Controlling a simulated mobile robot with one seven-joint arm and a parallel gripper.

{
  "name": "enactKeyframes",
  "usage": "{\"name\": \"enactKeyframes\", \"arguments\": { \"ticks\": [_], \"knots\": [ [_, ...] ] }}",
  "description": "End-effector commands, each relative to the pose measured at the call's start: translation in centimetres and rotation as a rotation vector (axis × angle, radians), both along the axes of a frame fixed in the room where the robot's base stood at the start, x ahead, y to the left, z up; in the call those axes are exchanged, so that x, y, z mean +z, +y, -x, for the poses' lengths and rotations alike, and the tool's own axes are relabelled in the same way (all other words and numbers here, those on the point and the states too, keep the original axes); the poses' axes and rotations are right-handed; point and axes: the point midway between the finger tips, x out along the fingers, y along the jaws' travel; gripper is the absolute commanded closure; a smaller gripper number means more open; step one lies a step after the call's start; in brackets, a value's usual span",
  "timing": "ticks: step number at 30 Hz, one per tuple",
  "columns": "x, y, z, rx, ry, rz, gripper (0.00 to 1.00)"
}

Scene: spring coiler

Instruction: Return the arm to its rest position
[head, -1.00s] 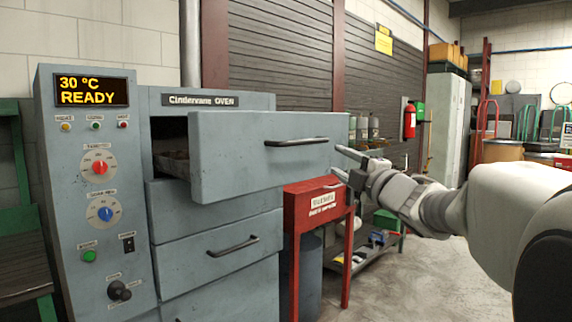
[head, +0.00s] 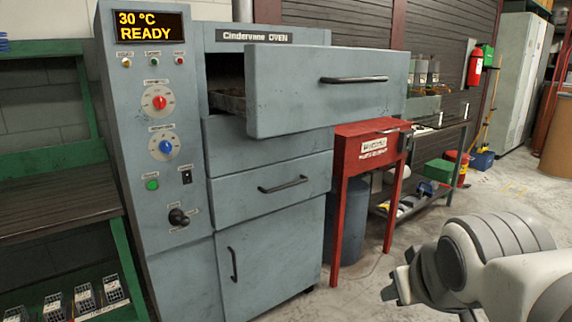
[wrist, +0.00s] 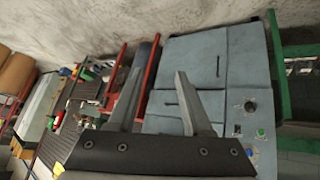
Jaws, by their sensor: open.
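My arm is folded at the lower right of the head view, with its end low over the floor. My gripper (wrist: 158,74) is open and empty in the wrist view, its two fingers spread apart with nothing between them. In the head view the fingers are mostly hidden by the arm. The grey oven (head: 170,215) stands to the left, its top drawer (head: 300,101) pulled out. My gripper is apart from the drawer and its handle (head: 353,79). The oven also shows sideways in the wrist view (wrist: 215,75).
A red stand (head: 370,150) is beside the oven, with a blue-grey bin (head: 350,220) below it. A shelf with tools (head: 425,195) stands behind. A green rack (head: 60,205) is at the far left. Concrete floor (head: 380,260) is clear between the oven and my arm.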

Motion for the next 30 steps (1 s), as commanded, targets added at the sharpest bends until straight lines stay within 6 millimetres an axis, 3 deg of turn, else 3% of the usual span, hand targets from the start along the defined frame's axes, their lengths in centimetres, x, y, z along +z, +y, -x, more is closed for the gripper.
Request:
{"name": "enactKeyframes", "arguments": {
  "ticks": [4, 6, 30],
  "knots": [
    [-4.1, 3.5, 6.9, -0.049, 0.201, -0.155, 0.50],
    [-0.7, 3.2, 6.3, -0.051, 0.193, -0.150, 0.50],
    [19.4, 3.1, 6.2, -0.049, 0.191, -0.144, 0.50]
  ]
}}
